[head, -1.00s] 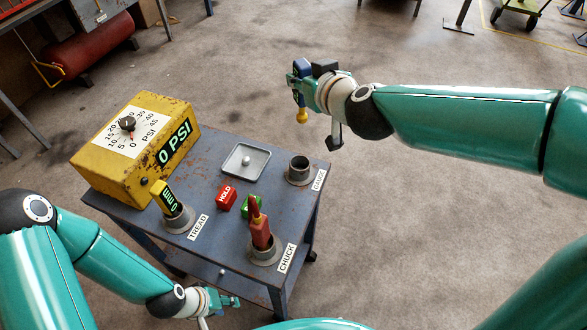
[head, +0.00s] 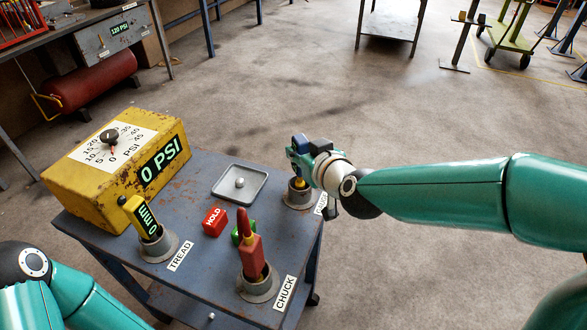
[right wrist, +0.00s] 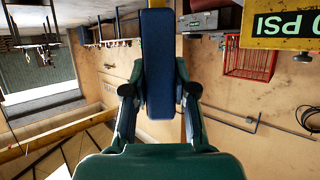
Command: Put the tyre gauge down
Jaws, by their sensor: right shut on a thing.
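The tyre gauge has a blue body (head: 300,141) and a brass lower end (head: 299,183). It stands roughly upright in my right gripper (head: 306,160), which is shut on it. In the right wrist view the blue body (right wrist: 158,60) sits between the two fingers of the gripper (right wrist: 158,98). The gauge's lower end is at the mouth of the grey round holder (head: 297,201) by the GAUGE label, at the table's right corner. How deep it sits inside is hard to tell. My left gripper is out of view.
The blue-grey table (head: 205,265) also carries a yellow PSI box (head: 75,185), a small tray (head: 225,192), a red HOLD button (head: 214,222) and a green button. The tread tool (head: 141,216) and red chuck (head: 250,262) stand in their holders. Open floor lies beyond.

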